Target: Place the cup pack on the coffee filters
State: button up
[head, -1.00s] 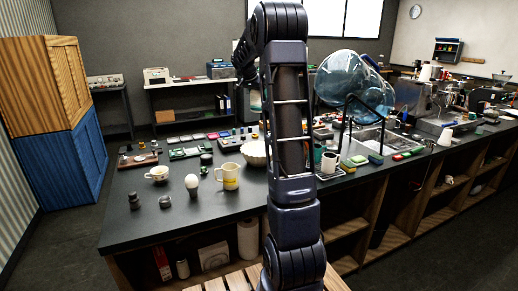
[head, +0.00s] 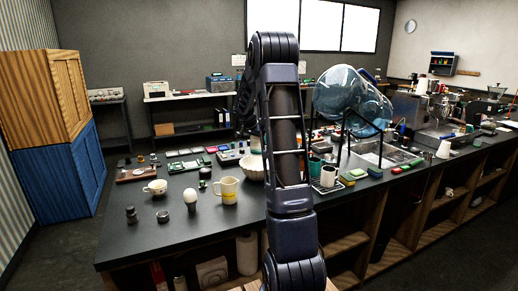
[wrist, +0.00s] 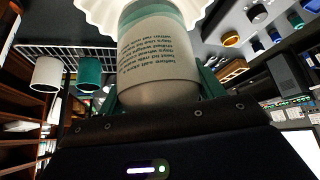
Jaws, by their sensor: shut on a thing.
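My gripper (wrist: 160,92) is shut on a pale printed cylinder with a teal band, which I take to be the cup pack (wrist: 158,62). Its teal fingers show on both sides of the pack in the wrist view. A white fluted, bowl-shaped thing, which looks like the coffee filters (wrist: 98,14), shows partly behind the pack at the top of that view. It also stands on the dark counter in the head view (head: 251,172), partly behind my arm. I cannot tell whether the pack touches it.
A white cup (head: 328,177) and a green cup (head: 315,166) stand right of my arm, near a large blue jug (head: 350,97).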

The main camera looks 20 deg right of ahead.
jog(key=shift+f, duration=2.1)
jog(key=shift+f, duration=0.15)
jog(key=o, duration=1.1)
